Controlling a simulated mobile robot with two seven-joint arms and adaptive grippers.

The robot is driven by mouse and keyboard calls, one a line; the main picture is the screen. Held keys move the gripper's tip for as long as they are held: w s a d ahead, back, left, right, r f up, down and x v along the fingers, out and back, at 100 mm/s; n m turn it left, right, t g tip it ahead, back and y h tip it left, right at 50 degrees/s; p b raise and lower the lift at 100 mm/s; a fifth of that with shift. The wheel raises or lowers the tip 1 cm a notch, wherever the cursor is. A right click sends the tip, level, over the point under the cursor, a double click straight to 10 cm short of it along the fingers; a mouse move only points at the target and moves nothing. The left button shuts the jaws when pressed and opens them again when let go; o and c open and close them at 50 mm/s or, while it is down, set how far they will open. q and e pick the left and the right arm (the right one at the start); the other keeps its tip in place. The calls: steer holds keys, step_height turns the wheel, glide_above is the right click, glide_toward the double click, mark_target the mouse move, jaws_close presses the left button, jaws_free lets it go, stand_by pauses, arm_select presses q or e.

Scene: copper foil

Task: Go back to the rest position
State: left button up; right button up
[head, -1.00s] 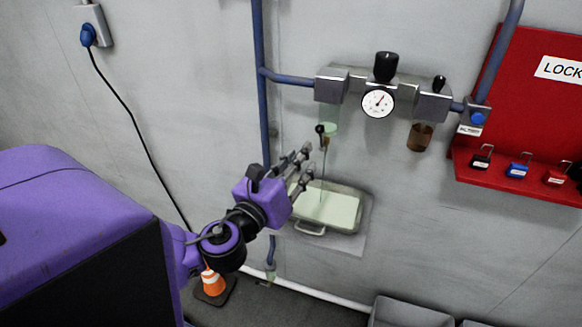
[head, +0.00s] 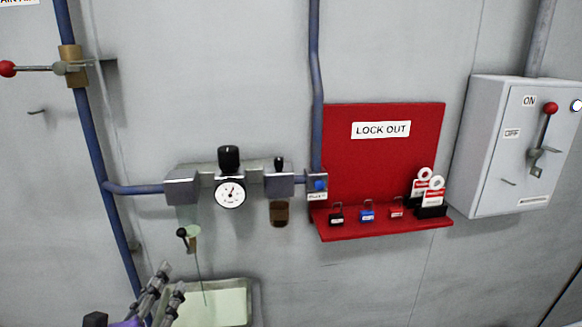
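My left gripper (head: 170,279) is at the bottom left of the head view, cut off by the lower edge. Its two grey fingers point up and stand apart with nothing visible between them. It is in front of the wall, just left of a pale green tray (head: 232,303) and below the air regulator unit with its round gauge (head: 230,194). I cannot tell whether the fingers touch the tray. My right gripper is not in view.
A black-knobbed lever (head: 182,233) hangs under the regulator, with a thin line down to the tray. A red LOCK OUT board (head: 385,145) holds padlocks and tags. A grey switch box (head: 490,165) is at right. A red-knobbed valve lever (head: 8,68) is at upper left.

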arm_select(q)
steer(key=s+f+n+g, duration=0.2)
steer(key=f+n+g, duration=0.1)
steer(key=f+n, duration=0.7)
steer(key=s+f+n+g, duration=0.25)
steer(key=f+n, duration=0.45)
steer(key=f, duration=0.5)
steer(key=s+d+f+n+g, duration=0.2)
steer(key=s+d+f+n, duration=0.2)
steer(key=s+f+n, duration=0.3)
steer(key=s+d+f+n+g, duration=0.2)
steer(key=s+d+f+n, duration=0.3)
steer(key=s+f, duration=0.3)
step_height(320, 180, down, 2)
steer(key=shift+d+n+h, duration=0.2)
steer(key=shift+n+h, duration=0.2)
steer(key=shift+n, duration=0.5)
steer(key=shift+c, duration=0.3)
